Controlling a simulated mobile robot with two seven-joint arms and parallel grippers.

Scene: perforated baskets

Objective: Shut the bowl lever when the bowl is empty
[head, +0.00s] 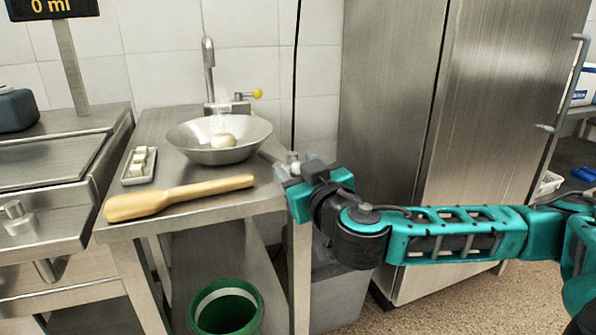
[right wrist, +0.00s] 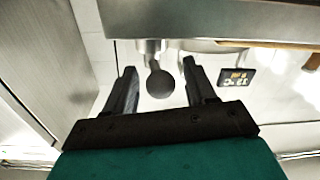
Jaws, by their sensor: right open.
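A wide steel bowl (head: 181,135) stands on the steel table, with a pale rounded lump (head: 223,141) in it. A tap (head: 208,65) stands behind it, with a whitish, see-through stream or haze below. A short lever with a yellow knob (head: 257,93) sticks out beside the tap. My right gripper (head: 289,172) is open at the table's right edge, right of the bowl. In the right wrist view, a dark round knob (right wrist: 160,83) lies between its open fingers, with no visible grip on it. Which part is the bowl lever, I cannot tell. My left gripper is out of view.
A green bin (head: 256,318) stands below. A steel cabinet (head: 480,110) stands behind my right arm.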

